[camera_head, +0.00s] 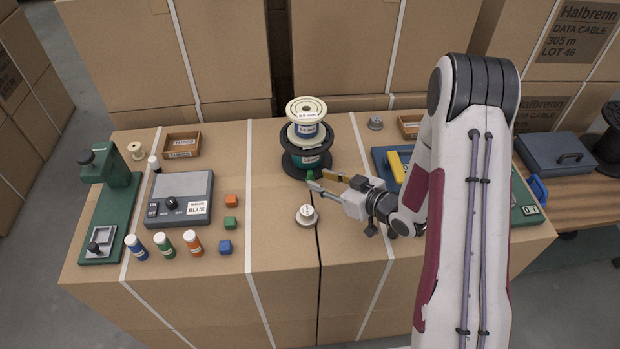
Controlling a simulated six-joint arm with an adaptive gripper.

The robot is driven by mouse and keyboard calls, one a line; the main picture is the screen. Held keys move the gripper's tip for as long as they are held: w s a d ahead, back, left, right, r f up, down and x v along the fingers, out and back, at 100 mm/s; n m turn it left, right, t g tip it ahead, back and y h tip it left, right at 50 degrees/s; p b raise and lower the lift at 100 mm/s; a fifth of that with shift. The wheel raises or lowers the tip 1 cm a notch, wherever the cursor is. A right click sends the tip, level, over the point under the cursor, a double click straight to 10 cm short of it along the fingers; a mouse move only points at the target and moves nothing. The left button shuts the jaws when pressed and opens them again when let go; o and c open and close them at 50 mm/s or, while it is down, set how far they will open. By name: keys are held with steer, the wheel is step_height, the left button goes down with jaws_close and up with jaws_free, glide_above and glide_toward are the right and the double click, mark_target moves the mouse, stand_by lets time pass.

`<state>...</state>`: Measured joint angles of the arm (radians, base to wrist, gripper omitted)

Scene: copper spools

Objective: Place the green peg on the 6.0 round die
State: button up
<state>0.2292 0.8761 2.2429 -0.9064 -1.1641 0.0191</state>
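A small green piece (310,175), which looks like the green peg, shows at the front foot of the spool stack, by my fingertips. My gripper (317,177) reaches in from the right with its two fingers apart. The green piece is at the tips; I cannot tell whether it touches them. A round metal die (307,215) with a pale top label sits on the carton top, just in front of the gripper. A second round metal piece (375,123) stands at the back, right of the spools. Neither size marking is readable.
Stacked spools (307,135) stand right behind the fingertips. Orange, green and blue cubes (230,222), several capped bottles (164,244), a grey switch box (180,198) and a green press (110,180) are at left. A blue tray with a yellow block (396,167) lies behind my arm.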

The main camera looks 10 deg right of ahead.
mark_target(312, 175)
steer(key=shift+r+x, duration=0.1)
steer(key=shift+x, duration=1.2)
steer(key=shift+r+x, duration=0.15)
steer(key=shift+x, duration=1.1)
steer(key=shift+a, duration=0.15)
steer(key=c, duration=0.8)
